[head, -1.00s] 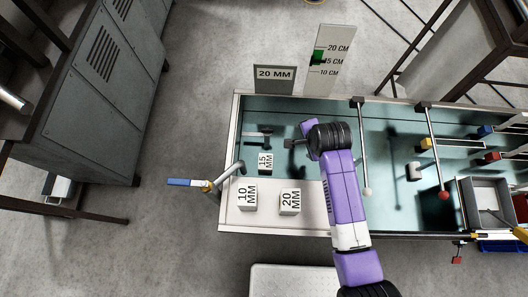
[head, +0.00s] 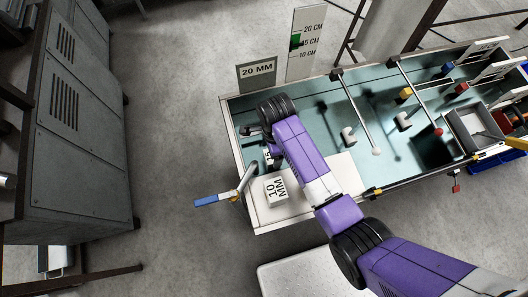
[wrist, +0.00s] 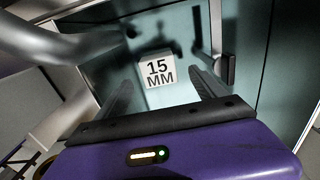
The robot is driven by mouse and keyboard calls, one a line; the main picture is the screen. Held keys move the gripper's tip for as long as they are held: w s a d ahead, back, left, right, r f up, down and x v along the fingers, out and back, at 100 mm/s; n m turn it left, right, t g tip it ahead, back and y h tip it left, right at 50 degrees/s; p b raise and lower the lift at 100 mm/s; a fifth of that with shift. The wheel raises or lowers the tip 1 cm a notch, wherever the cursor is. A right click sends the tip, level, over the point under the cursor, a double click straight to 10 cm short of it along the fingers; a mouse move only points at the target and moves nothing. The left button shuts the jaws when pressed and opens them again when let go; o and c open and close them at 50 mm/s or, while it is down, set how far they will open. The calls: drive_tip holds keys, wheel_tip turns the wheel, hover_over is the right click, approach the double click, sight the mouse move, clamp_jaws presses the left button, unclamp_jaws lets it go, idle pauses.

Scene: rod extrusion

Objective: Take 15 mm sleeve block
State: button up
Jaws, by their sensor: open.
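The 15 mm sleeve block (wrist: 158,70) is a small white block with black "15 MM" on its face. It stands on the teal bench surface, between and beyond the finger tips in the wrist view. In the head view the block (head: 268,157) is mostly hidden under my arm's end. My gripper (wrist: 161,82) is open, with one dark finger on each side of the block in the picture. I see no finger touching it. In the head view my gripper (head: 271,152) is at the bench's left end, largely covered by the wrist.
The white 10 mm block (head: 277,191) sits on the pale plate close by. A metal pipe (head: 246,179) and blue-handled lever (head: 212,199) stand at the bench's left edge. The pipe also crosses the wrist view's upper left (wrist: 60,42). A 20 MM sign (head: 257,73) stands behind.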

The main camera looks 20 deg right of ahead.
wheel_tip(320, 180, down, 7)
drive_tip(key=shift+s+f, duration=0.1)
drive_tip(key=shift+f, duration=0.05)
clamp_jaws()
idle(0.6)
